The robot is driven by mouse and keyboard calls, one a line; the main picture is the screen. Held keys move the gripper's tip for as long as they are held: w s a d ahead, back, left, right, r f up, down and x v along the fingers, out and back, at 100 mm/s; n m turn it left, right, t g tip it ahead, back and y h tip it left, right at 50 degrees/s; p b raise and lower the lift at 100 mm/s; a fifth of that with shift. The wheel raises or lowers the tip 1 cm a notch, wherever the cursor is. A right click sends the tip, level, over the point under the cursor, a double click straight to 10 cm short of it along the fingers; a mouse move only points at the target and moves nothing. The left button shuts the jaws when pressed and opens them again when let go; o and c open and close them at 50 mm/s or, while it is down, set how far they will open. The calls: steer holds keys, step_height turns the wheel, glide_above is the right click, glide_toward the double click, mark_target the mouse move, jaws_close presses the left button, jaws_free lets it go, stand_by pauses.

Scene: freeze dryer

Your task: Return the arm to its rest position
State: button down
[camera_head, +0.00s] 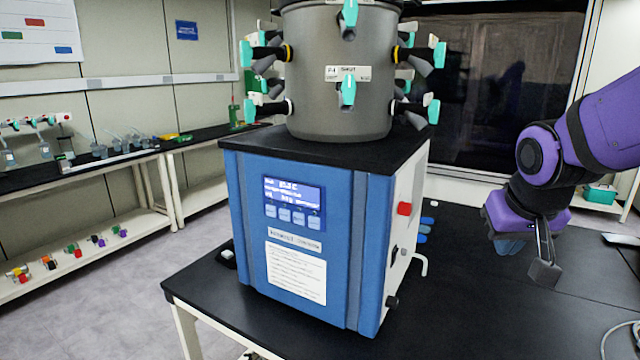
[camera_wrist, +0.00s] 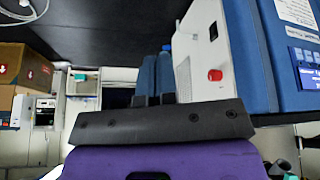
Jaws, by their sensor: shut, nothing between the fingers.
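My purple arm reaches in from the right in the head view. My gripper (camera_head: 544,270) points down over the right part of the black bench, apart from the freeze dryer. It is shut and empty. The freeze dryer (camera_head: 345,225) is a blue box with a lit display and a grey drum (camera_head: 335,110) with teal-handled valves on top. In the wrist view, the freeze dryer's white side panel (camera_wrist: 207,55) with a red knob shows to the right of my gripper, and the dark gripper body fills the lower middle.
The black bench top (camera_head: 470,310) is mostly clear right of the dryer. Small blue items (camera_head: 423,232) lie beside the dryer. A cable (camera_head: 612,335) lies at the right front. A side bench (camera_head: 110,152) with glassware stands at left. Cardboard boxes (camera_wrist: 22,72) show in the wrist view.

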steer(key=s+r, duration=0.3)
steer(key=s, duration=0.4)
steer(key=s+d+r+n+y, duration=0.1)
steer(key=s+r, duration=0.2)
steer(key=s, duration=0.4)
steer(key=shift+d, duration=0.2)
